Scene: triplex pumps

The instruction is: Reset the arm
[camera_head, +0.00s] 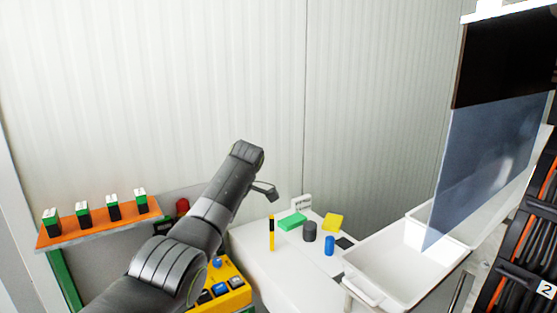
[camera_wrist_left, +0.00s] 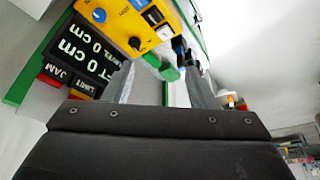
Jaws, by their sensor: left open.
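My left arm (camera_head: 190,240) rises from the bottom left of the head view. It is bent at a joint in front of the pale wall, left of the white table. My left gripper (camera_head: 266,190) shows only in small part behind the arm's upper end. It is open, and I see nothing held. In the left wrist view, a dark part of my own arm fills the bottom. Beyond it are a yellow control box (camera_wrist_left: 135,22) with knobs and a black display (camera_wrist_left: 85,52) reading "0 cm". My right gripper is in neither view.
The white table (camera_head: 265,265) bears a green block (camera_head: 292,221), a yellow block (camera_head: 333,222), dark and blue cylinders and a black-yellow stick (camera_head: 271,232). A white bin (camera_head: 385,270) stands right. An orange shelf (camera_head: 100,226) with several switches is left. Above the table is free room.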

